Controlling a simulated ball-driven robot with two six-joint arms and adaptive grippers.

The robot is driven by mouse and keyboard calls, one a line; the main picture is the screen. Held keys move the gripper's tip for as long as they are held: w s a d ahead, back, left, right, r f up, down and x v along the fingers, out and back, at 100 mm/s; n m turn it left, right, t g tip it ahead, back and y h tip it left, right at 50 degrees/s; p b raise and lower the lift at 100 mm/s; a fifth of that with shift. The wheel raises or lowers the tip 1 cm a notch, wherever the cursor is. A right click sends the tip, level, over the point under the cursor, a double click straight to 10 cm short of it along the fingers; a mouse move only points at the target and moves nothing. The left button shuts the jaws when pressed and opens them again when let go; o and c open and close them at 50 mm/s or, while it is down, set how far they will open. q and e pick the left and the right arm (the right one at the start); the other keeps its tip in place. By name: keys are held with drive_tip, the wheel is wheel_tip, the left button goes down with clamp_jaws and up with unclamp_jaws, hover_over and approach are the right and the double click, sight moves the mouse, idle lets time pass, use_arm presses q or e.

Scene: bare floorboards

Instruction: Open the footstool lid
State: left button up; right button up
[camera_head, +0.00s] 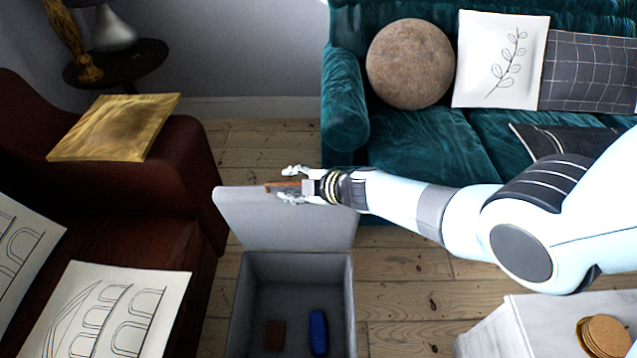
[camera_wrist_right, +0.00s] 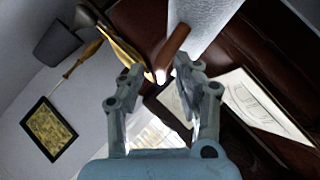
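The grey footstool (camera_head: 245,300) stands on the floorboards with its box open at the top. Its lid (camera_head: 290,225) is raised and leans up behind the box. A brown tab (camera_head: 275,186) sits at the lid's upper edge, and it also shows in the right wrist view (camera_wrist_right: 175,45). My right gripper (camera_head: 292,184) is at that edge, with its fingers spread on either side of the tab. In the right wrist view my fingertips (camera_wrist_right: 158,68) are apart, just short of the tab's end; contact cannot be told. My left gripper is not in view.
A brown block (camera_head: 275,335) and a blue object (camera_head: 318,332) lie inside the box. A dark red sofa (camera_head: 150,190) is close on the left. A teal sofa (camera_head: 425,145) stands behind. A white table (camera_head: 500,330) with coasters (camera_head: 605,335) is at lower right.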

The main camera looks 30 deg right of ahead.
drive_tip(key=v, duration=0.9)
drive_tip(key=shift+s+r, duration=0.25)
drive_tip(key=shift+r, duration=0.05)
drive_tip(key=s+d+f+m+g+h+b, duration=0.15)
drive_tip(key=s+f+m, duration=0.35)
drive_tip(key=s+f, duration=0.65)
drive_tip(key=s+d+f+m+g+h+b, duration=0.1)
drive_tip(key=s+f+m+g+h+b, duration=0.3)
drive_tip(key=s+f, duration=0.7)
drive_tip(key=s+f+m+g, duration=0.2)
drive_tip(key=s+f, duration=0.3)
drive_tip(key=s, duration=0.6)
drive_tip(key=s+d+f+m+g, duration=0.1)
drive_tip(key=s+f+m+g, duration=0.2)
drive_tip(key=s, duration=0.8)
drive_tip(key=shift+s+f+m, duration=0.15)
drive_tip(key=shift+f+m, duration=0.25)
drive_tip(key=shift+f, duration=0.5)
